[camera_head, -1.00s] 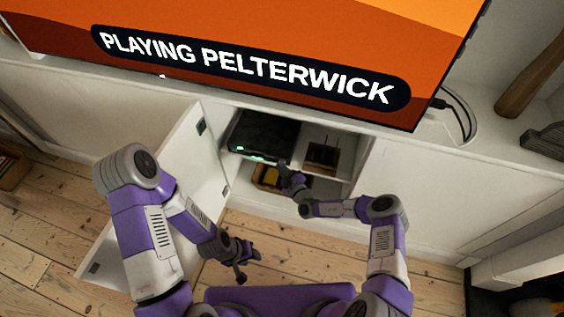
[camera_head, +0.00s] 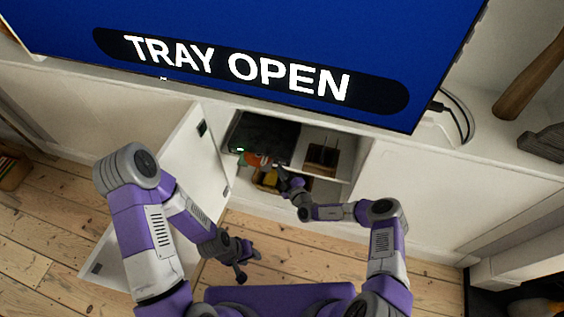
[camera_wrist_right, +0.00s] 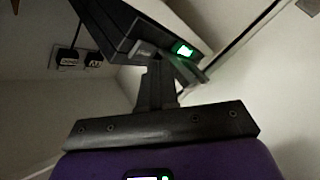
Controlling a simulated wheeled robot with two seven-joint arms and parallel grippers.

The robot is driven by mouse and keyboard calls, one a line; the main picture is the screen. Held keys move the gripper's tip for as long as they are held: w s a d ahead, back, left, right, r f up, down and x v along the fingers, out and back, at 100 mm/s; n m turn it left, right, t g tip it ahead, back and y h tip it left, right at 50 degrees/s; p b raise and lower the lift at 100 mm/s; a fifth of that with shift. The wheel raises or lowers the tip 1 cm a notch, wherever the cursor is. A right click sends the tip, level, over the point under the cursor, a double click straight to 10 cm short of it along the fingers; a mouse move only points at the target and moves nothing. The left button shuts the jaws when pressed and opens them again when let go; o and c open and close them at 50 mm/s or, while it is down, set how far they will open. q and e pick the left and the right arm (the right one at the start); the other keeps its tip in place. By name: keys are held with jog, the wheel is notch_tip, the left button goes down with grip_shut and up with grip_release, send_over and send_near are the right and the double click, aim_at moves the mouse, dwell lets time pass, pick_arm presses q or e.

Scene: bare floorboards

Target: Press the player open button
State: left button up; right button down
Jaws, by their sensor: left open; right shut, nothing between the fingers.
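The black player (camera_head: 265,133) sits on the shelf inside the open cabinet. An orange-coloured disc or tray part (camera_head: 250,159) shows at its front edge. In the right wrist view the player (camera_wrist_right: 112,22) is close, with a lit green display (camera_wrist_right: 184,49) on its front. My right gripper (camera_head: 281,171) is shut and empty, right at the player's front; its fingers also show in the right wrist view (camera_wrist_right: 158,72). The button itself is hidden or too small to tell. My left gripper (camera_head: 245,263) is open and empty, low over the floor, away from the player.
The television screen (camera_head: 250,60) above is blue and reads "TRAY OPEN". The white cabinet door (camera_head: 185,165) stands open on the left.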

jog(key=shift+s, duration=0.1)
jog(key=s+p, duration=0.1)
jog(key=s+a, duration=0.1)
jog(key=s, duration=0.1)
jog(key=s+p, duration=0.1)
jog(key=shift+s+a+p, duration=0.3)
jog(key=shift+s+p, duration=0.05)
dwell(3.2)
